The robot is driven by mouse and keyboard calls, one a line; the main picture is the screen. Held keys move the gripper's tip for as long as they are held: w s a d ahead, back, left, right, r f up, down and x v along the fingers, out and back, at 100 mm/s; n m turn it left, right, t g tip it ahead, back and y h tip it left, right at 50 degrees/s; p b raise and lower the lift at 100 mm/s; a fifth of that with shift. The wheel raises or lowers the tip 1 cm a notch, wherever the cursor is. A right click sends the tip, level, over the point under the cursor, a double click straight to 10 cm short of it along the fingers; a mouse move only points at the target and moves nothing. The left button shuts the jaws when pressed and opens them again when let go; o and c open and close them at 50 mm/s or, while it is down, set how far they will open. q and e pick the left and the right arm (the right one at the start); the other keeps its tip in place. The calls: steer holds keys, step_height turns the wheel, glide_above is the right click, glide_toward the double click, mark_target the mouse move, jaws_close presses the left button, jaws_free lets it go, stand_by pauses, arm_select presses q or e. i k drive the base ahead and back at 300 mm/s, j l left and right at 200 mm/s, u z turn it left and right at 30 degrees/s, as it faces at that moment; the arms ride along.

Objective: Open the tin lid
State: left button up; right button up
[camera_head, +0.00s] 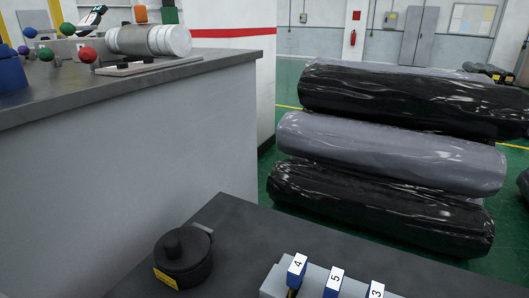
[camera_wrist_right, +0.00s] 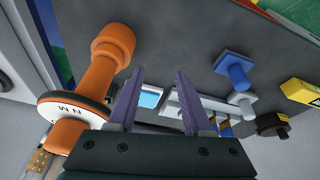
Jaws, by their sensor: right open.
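The tin (camera_head: 183,258) is black and round, with a knobbed lid on top and a yellow label on its side. It stands on the dark table at the lower middle of the head view, and its lid looks seated. A black round thing with a yellow label (camera_wrist_right: 272,125), which looks like the same tin, shows at the right of the right wrist view. My right gripper (camera_wrist_right: 160,72) is open and empty, its two purple-grey fingers apart. The tin is well to the right of the fingers there. My left gripper is in neither view.
A holder with blue blocks numbered 4, 5 and 3 (camera_head: 335,283) stands right of the tin. An orange handle (camera_wrist_right: 100,75) with a lettered dial is close left of my right fingers. Wrapped rolls (camera_head: 390,150) lie behind the table. A grey counter (camera_head: 130,90) stands left.

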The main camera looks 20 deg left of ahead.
mark_target(183, 248)
steer(key=u, duration=1.35)
steer(key=j+z, duration=0.45)
steer(key=k+j+z, duration=0.1)
steer(key=z, duration=0.35)
steer(key=k+j+z, duration=0.15)
steer(key=j+z, duration=0.3)
